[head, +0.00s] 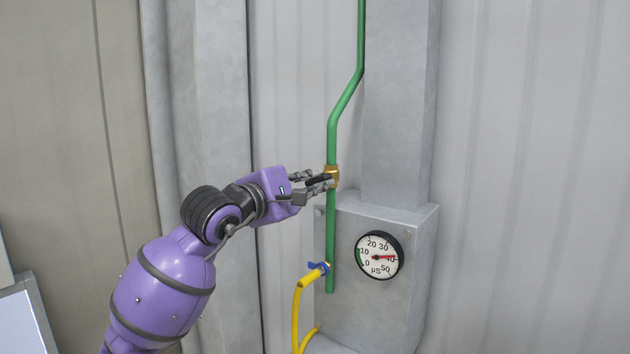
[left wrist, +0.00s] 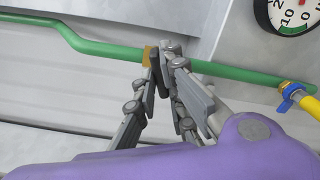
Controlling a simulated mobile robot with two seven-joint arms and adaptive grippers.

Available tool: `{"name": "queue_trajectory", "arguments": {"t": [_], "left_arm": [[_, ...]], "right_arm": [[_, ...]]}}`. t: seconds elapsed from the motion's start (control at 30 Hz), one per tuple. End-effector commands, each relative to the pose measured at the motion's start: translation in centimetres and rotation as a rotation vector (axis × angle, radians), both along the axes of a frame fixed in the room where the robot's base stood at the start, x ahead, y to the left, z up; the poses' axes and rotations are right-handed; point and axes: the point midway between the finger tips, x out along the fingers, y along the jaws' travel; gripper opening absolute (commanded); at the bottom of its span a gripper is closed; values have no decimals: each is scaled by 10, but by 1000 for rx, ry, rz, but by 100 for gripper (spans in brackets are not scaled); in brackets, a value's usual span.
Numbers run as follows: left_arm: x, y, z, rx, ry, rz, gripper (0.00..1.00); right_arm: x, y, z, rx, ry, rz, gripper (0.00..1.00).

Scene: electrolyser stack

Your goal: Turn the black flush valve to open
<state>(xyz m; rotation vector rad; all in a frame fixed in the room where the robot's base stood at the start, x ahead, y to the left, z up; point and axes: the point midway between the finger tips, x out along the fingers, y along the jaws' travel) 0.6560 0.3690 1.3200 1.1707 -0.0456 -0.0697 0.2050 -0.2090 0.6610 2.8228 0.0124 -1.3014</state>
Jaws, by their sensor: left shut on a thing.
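The black flush valve handle (head: 318,180) sits on a brass valve body (head: 333,177) in the upright green pipe (head: 331,228). The handle looks crosswise to the pipe, sticking out to the left in the head view. My left gripper (head: 316,184) comes in from the left and is shut on the handle, with its fingers hiding part of it. In the left wrist view the fingertips (left wrist: 167,62) are close together beside the brass body (left wrist: 150,57) on the green pipe (left wrist: 230,72). My right gripper is not in view.
Below, a blue valve handle (head: 318,267) joins a yellow hose (head: 296,312) to the pipe's lower end. A round gauge (head: 379,255) is on the grey box (head: 418,260) to the right, its needle near 40. Ribbed wall panels (head: 530,150) stand behind.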

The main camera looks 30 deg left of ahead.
Motion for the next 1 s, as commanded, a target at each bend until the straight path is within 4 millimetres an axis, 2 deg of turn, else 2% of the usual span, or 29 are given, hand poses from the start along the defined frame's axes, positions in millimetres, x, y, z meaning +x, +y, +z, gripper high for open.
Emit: {"name": "queue_trajectory", "arguments": {"t": [0.27, 0.63, 0.8, 1.0], "left_arm": [[0, 0, 0, -9, 0, 0, 0], [0, 0, 2, -332, 24, -1, 0], [0, 0, 1, -399, 30, 0, 0], [0, 0, 0, -402, 32, 0, 0]], "right_arm": [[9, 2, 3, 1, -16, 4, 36], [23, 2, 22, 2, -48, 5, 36], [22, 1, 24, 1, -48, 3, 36], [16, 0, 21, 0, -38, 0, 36]]}}
